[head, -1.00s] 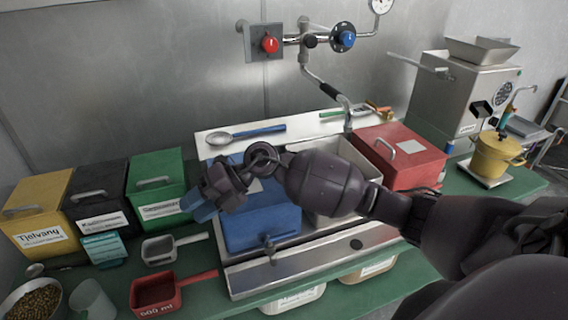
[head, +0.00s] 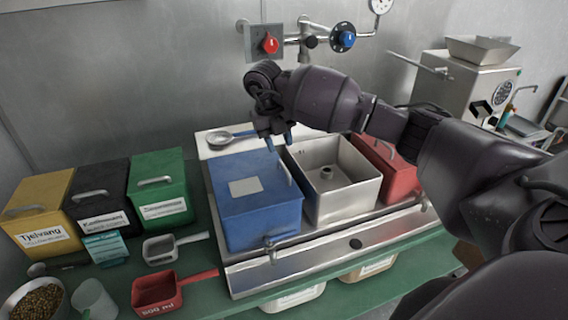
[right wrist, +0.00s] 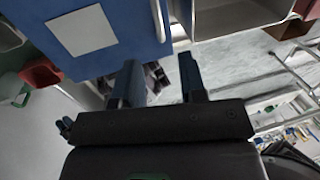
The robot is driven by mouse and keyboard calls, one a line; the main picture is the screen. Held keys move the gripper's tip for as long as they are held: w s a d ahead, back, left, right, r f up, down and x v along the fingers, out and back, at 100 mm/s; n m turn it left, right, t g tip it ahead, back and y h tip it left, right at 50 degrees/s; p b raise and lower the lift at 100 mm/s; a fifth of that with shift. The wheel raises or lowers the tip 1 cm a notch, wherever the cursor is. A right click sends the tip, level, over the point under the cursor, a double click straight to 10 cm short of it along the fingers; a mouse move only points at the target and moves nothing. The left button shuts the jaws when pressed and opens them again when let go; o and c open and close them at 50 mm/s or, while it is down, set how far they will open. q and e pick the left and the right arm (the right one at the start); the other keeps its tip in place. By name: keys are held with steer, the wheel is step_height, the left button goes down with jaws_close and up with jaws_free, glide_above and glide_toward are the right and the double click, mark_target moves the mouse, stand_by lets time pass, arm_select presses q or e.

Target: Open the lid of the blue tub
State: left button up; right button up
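The blue tub (head: 258,220) stands in the sink unit with its flat lid (head: 225,168) closed and a blank pale label (head: 246,187) on it. A grey handle (head: 285,172) sits at the lid's right edge. My right gripper (head: 280,144) points down near the back right corner of the tub. Its two blue fingers are apart, with nothing between them. In the right wrist view, the handle (right wrist: 157,18) lies ahead of the open fingertips (right wrist: 159,70), apart from them. My left gripper is not in view.
An open steel basin (head: 342,199) stands right of the blue tub, with a red tub (head: 398,182) beyond it. A spoon (head: 222,138) lies behind the blue tub. Green (head: 160,183), black (head: 98,192) and yellow (head: 36,205) tubs stand left.

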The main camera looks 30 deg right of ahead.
mark_target(285, 168)
steer(key=f, duration=0.2)
steer(key=d+f, duration=0.1)
steer(key=f, duration=0.2)
steer(key=f+p, duration=0.1)
steer(key=f, duration=0.2)
steer(key=shift+s+d, duration=0.2)
steer(key=shift+d, duration=0.05)
jaws_close()
